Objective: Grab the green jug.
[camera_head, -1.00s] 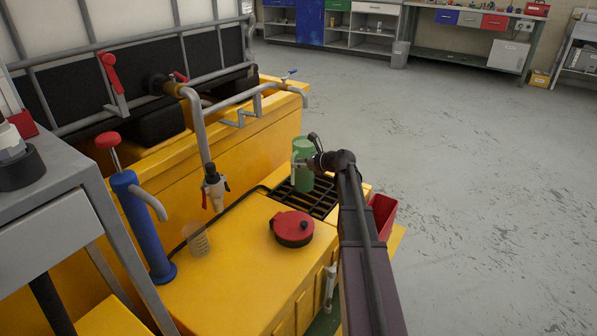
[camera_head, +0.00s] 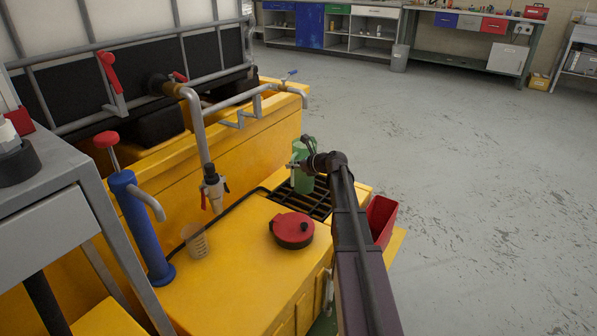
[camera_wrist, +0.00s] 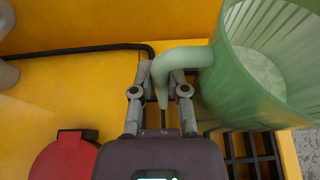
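The green jug (camera_head: 303,183) stands upright on the black grate at the far right end of the yellow unit. In the wrist view the open-topped jug (camera_wrist: 268,60) is at the upper right, its curved handle (camera_wrist: 177,59) reaching left and down. My gripper (camera_wrist: 160,95) is open, with one finger on each side of the handle's lower end; a gap shows beside the handle. In the head view my gripper (camera_head: 307,162) is at the jug's side, partly covering it.
The black grate (camera_head: 318,206) lies under the jug. A red lidded pot (camera_head: 292,229) sits nearby on the yellow top, with a clear beaker (camera_head: 194,240) further left. A tap (camera_head: 212,186) hangs above. A red bin (camera_head: 381,218) is at the right edge; the floor beyond is open.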

